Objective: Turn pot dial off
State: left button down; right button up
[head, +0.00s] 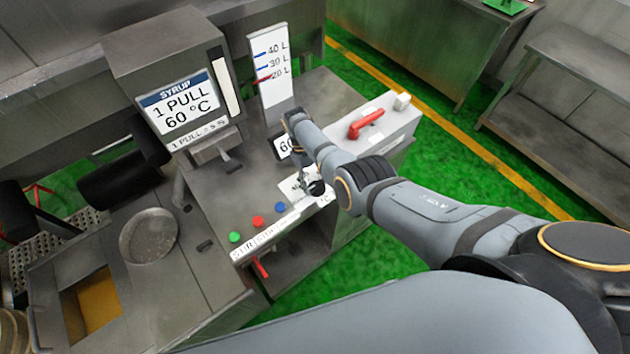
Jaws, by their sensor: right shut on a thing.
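My right arm reaches in from the right, and my right gripper (308,182) is low over the front control panel of the steel machine. It is shut on the dark pot dial (316,188), which is small and partly hidden by the fingers and wrist. The dial's pointing direction is too small to read. A white label (292,187) lies beside it. My left gripper is not in view.
Green, red and blue buttons (257,221) sit left of the dial. A red handle (366,124) lies on the right-hand box. A round pan (148,236) is at left. Green floor is open at right.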

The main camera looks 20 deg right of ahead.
jog(key=o, duration=1.1)
jog(key=shift+o, duration=0.2)
jog(key=v, duration=1.2)
